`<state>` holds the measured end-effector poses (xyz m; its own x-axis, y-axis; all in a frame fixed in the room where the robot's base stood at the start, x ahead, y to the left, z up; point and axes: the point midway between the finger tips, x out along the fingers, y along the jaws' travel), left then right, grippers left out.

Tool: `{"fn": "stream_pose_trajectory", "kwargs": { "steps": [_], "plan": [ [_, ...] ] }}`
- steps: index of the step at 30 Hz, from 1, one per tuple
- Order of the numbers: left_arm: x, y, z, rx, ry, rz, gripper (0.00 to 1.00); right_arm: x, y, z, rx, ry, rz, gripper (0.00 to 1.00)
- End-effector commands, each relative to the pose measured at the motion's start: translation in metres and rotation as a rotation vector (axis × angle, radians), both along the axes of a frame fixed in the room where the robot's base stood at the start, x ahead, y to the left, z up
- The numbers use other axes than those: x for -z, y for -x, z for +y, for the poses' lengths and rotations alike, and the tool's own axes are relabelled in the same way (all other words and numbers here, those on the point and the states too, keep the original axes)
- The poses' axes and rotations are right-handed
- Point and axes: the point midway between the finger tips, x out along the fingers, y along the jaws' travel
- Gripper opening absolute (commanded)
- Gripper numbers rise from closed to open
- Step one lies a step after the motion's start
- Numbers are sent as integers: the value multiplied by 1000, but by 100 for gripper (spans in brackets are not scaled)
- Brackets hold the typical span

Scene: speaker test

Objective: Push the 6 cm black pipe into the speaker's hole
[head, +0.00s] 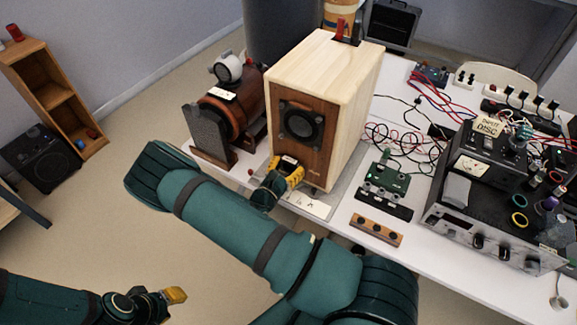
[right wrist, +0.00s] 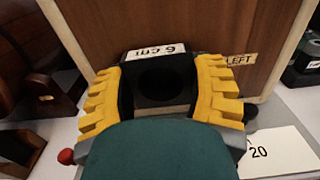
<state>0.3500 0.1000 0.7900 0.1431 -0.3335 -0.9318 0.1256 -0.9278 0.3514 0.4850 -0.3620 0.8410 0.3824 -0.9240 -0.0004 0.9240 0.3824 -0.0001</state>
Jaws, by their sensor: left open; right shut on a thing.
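The speaker (head: 350,75) is a pale wooden box with a brown front and a round black driver (head: 301,122). It stands on the white table. My right gripper (head: 287,171) is at the low front of the speaker. In the right wrist view its yellow fingers (right wrist: 160,85) are shut on the black pipe (right wrist: 160,78), which has a round opening and a "6 cm" label. The pipe is in front of the brown panel; whether its far end is inside the hole is hidden. My left gripper (head: 173,296) is open and empty, low at the left, away from the table.
A brown round device with a grey block (head: 212,135) stands left of the speaker. A green circuit board (head: 385,180), a wooden strip with knobs (head: 377,230), cables and a black amplifier (head: 480,225) are at the right. A card (right wrist: 275,150) lies by the right gripper.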

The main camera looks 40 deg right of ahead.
Motion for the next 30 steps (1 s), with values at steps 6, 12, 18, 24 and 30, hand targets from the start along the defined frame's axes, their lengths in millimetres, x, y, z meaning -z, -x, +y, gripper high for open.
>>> {"fn": "stream_pose_trajectory", "kwargs": {
  "steps": [6,12,18,24,30],
  "plan": [
    [-1,0,0,0,0,0,39,0,0,0,0,0,0,14],
    [-2,0,0,0,0,0,39,0,0,0,0,0,0,14],
    [-3,0,0,0,0,0,39,0,-1,-3,1,0,0,14],
    [-4,0,0,0,0,0,39,0,-2,-6,1,0,0,14],
    [-3,0,0,0,0,0,39,0,-2,-6,1,1,0,94]
  ]
}}
